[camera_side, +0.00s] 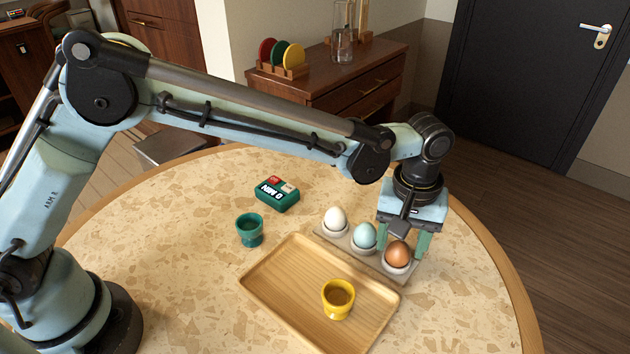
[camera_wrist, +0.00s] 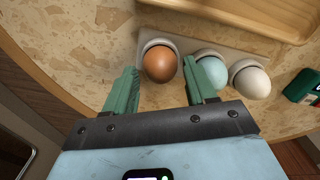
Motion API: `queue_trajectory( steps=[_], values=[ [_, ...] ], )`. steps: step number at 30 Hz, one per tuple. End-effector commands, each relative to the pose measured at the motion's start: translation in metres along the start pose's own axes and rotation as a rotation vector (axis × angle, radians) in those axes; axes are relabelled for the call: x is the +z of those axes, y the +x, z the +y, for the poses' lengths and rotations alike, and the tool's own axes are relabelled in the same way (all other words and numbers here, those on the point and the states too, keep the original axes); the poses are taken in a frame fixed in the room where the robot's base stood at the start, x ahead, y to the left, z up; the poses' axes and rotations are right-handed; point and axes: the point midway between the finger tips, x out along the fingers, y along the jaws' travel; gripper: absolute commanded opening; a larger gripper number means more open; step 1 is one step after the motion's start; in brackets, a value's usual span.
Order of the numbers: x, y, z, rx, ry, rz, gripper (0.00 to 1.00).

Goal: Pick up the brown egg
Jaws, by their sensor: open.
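The brown egg (camera_side: 398,254) stands upright in the near right cup of a grey egg holder (camera_side: 379,262), beside the pale blue egg (camera_side: 364,236) and the white egg (camera_side: 335,219). My gripper (camera_side: 407,243) is open at the holder, its green fingers just behind the brown egg in the side view. In the wrist view the brown egg (camera_wrist: 160,62) shows ahead of the gap between my fingertips (camera_wrist: 157,82), which hold nothing. The blue egg (camera_wrist: 211,74) is close to the right finger. I cannot tell whether a finger touches anything.
A wooden tray (camera_side: 272,298) bearing a yellow egg cup (camera_side: 338,299) lies in front of the holder. A teal egg cup (camera_side: 250,230) and a green box (camera_side: 277,195) stand to the left. The table is clear at the lower right.

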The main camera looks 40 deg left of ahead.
Motion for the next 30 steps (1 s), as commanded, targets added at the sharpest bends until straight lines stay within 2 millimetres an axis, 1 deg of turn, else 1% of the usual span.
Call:
queue_trajectory(
  steps=[1, 4, 11, 12, 16, 17, 26, 30],
  values=[
    [-0.0002, 0.0065, 0.0003, 0.000, 0.000, 0.000, 0.56],
    [-0.0002, 0.0137, 0.0001, 0.000, 0.000, 0.000, 0.56],
    [-0.0002, 0.0157, -0.0001, 0.000, 0.000, 0.000, 0.56],
    [-0.0002, 0.0157, -0.0001, 0.000, 0.000, 0.000, 0.54],
    [-0.0003, 0.0155, -0.0001, 0.000, 0.000, 0.000, 0.34],
    [-0.0003, 0.0154, -0.0001, 0.000, 0.000, 0.000, 0.32],
    [-0.0002, 0.0146, -0.0001, 0.000, 0.000, 0.000, 0.31],
    [-0.0002, 0.0086, -0.0001, 0.000, 0.000, 0.000, 0.31]
  ],
)
